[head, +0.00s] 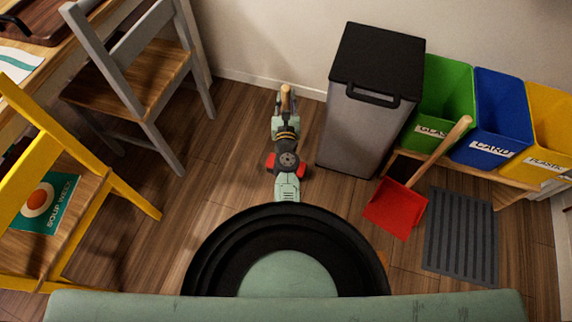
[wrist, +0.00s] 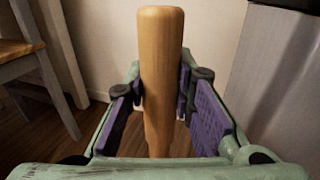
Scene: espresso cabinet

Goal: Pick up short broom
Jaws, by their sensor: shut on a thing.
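The short broom has a light wooden handle; its top end (head: 286,92) sticks up between the fingers of my gripper (head: 285,106) in the head view. The broom's lower end is hidden in the wrist view.
A grey bin with a black lid (head: 377,60) stands right of my gripper. A red dustpan (head: 396,208) with a wooden handle leans by green, blue and yellow bins. A grey mat (head: 461,237) lies at right. Grey (head: 150,75) and yellow (head: 75,200) chairs stand left. Floor between is clear.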

